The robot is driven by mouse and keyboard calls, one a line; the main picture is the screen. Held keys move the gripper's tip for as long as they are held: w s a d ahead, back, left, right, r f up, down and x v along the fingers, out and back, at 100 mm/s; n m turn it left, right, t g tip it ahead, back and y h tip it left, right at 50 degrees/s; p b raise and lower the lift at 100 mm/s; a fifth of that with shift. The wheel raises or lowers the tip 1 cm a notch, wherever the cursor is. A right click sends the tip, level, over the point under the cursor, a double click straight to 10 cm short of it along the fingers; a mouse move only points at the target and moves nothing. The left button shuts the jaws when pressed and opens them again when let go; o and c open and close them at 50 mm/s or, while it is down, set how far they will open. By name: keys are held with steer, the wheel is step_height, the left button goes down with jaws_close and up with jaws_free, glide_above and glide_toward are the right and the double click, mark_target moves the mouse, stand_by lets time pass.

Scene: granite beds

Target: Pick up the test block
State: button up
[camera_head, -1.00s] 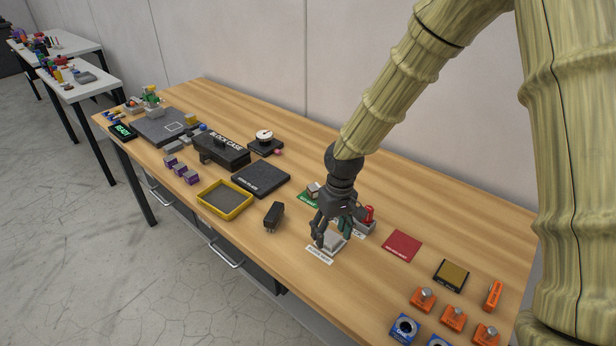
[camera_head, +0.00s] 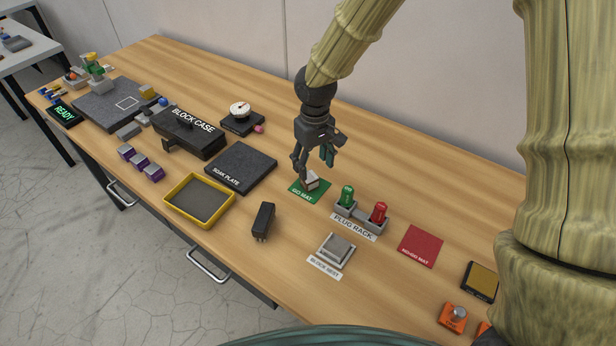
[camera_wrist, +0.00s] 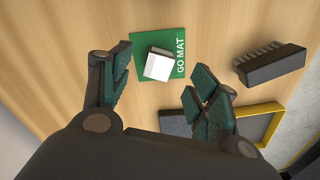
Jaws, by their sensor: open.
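The test block, a small pale grey-white block (camera_head: 312,181), sits on the green GO MAT (camera_head: 298,193). The block also shows in the wrist view (camera_wrist: 158,65), on the mat (camera_wrist: 147,37) and beyond the fingertips. My gripper (camera_head: 313,166) is open and empty, just above the block, with one finger on the left and one towards the right. In the wrist view the two dark green finger pads (camera_wrist: 158,82) stand apart with the block centred between and ahead of them. From the head camera a finger partly covers the block.
The plug rack (camera_head: 347,209) with a green and a red plug stands close to the right. The empty block nest (camera_head: 337,249), a black brush (camera_head: 263,221), a yellow tray (camera_head: 172,212) and the soak plate (camera_head: 240,168) are nearby. Bare wood lies behind the mat.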

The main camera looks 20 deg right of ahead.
mark_target(310, 177)
steer(key=f, duration=0.1)
steer(key=w+f, duration=0.1)
steer(key=w+f+p, duration=0.1)
steer(key=f, duration=0.1)
steer(key=shift+w+a, duration=0.15)
steer(key=shift+w, duration=0.1)
steer(key=shift+s+a+f+p, duration=0.1)
steer(key=shift+s+f+p, duration=0.25)
steer(key=shift+f, duration=0.35)
steer(key=shift+s+f, duration=0.25)
steer(key=shift+s, duration=0.35)
steer(key=shift+w+f, duration=0.65)
steer(key=shift+f, duration=0.1)
steer(key=shift+s+r, duration=0.3)
steer(key=shift+c, duration=1.4)
jaws_close()
